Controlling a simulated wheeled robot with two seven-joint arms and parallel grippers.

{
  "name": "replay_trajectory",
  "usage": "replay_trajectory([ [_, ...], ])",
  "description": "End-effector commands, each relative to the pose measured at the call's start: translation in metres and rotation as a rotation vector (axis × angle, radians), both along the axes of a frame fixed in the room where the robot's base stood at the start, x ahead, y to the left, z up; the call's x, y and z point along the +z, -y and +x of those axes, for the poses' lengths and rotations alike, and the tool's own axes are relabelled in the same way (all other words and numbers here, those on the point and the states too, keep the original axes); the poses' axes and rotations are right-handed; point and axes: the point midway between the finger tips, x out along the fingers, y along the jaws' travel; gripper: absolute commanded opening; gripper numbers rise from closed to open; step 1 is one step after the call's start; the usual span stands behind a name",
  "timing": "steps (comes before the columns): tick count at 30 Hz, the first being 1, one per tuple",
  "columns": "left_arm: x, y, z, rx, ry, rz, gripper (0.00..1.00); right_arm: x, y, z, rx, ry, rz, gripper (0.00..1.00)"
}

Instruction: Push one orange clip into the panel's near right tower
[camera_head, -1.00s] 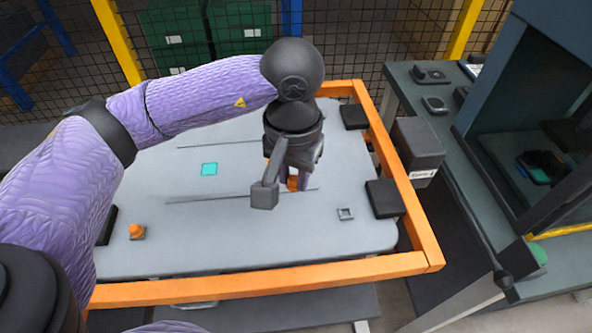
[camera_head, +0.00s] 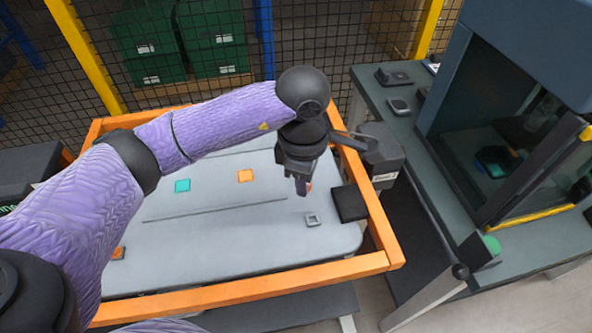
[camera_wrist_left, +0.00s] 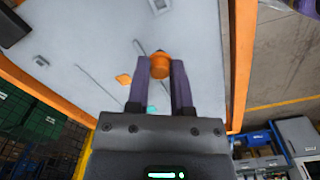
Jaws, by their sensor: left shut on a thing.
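The grey panel (camera_head: 215,235) lies inside an orange frame. Its near right tower (camera_head: 313,219) is a small grey square piece with nothing on it. My left gripper (camera_head: 303,189) is above the panel, a little beyond this tower in the head view and apart from it. It is shut on an orange clip (camera_wrist_left: 159,66), which shows between the purple fingers in the left wrist view; in the head view the fingers mostly hide it. Another orange piece (camera_head: 246,176) sits farther back on the panel. A third (camera_head: 118,253) is at the near left, partly behind my arm.
A teal square (camera_head: 182,185) is on the panel. A black block (camera_head: 349,203) stands at the panel's right edge, close to the tower. A dark grey box (camera_head: 382,160) is outside the frame. A bench with a cabinet (camera_head: 500,130) stands at right; mesh fencing stands behind.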

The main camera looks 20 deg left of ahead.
Motion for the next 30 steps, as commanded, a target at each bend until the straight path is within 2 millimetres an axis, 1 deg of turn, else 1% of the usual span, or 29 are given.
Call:
replay_trajectory([
  [1, 0.004, 0.003, 0.001, 0.154, -0.006, -0.006, 0.00, 0.010, 0.000, 0.001, 0.000, 0.002, -0.001, 0.59],
  [2, 0.003, 0.003, 0.002, 0.267, -0.008, -0.009, 0.00, 0.013, 0.000, 0.001, 0.000, 0.003, 0.000, 0.59],
  [3, 0.003, 0.005, 0.004, 0.417, -0.011, -0.014, 0.00, 0.017, 0.000, 0.001, -0.001, 0.003, -0.001, 0.59],
  [5, 0.001, 0.007, 0.006, 0.641, -0.017, -0.020, 0.00, 0.022, 0.001, 0.002, -0.001, 0.004, -0.001, 0.59],
  [6, 0.000, 0.008, 0.006, 0.791, -0.022, -0.022, 0.00, 0.026, 0.001, 0.002, -0.001, 0.006, -0.002, 0.59],
  [8, -0.002, 0.010, 0.007, 1.017, -0.028, -0.025, 0.00, 0.032, 0.001, 0.003, -0.001, 0.007, -0.001, 0.59],
  [9, -0.003, 0.011, 0.008, 1.169, -0.032, -0.026, 0.00, 0.036, 0.001, 0.003, -0.001, 0.008, -0.001, 0.59],
  [11, -0.006, 0.013, 0.009, 1.393, -0.038, -0.027, 0.00, 0.042, 0.001, 0.003, -0.001, 0.008, -0.002, 0.59],
  [12, -0.007, 0.014, 0.009, 1.537, -0.041, -0.028, 0.00, 0.046, 0.001, 0.003, -0.002, 0.009, -0.002, 0.59],
  [15, -0.011, 0.016, 0.008, 1.865, -0.044, -0.026, 0.00, 0.053, 0.001, 0.004, -0.002, 0.010, -0.002, 0.59],
  [18, -0.015, 0.017, 0.007, 2.121, -0.045, -0.021, 0.00, 0.059, 0.001, 0.004, -0.002, 0.011, -0.001, 0.59],
  [21, -0.019, 0.018, 0.007, 2.282, -0.042, -0.018, 0.00, 0.061, 0.000, 0.005, -0.002, 0.012, -0.001, 0.59],
  [23, -0.021, 0.018, 0.006, 2.332, -0.041, -0.018, 0.00, 0.061, 0.000, 0.005, -0.002, 0.011, 0.000, 0.59],
  [26, -0.026, 0.018, 0.006, 2.359, -0.041, -0.018, 0.00, 0.057, -0.001, 0.004, -0.003, 0.010, 0.001, 0.59],
  [30, -0.041, 0.018, 0.006, 2.357, -0.042, -0.018, 0.00, 0.043, -0.002, 0.003, -0.002, 0.008, 0.002, 0.59],
])
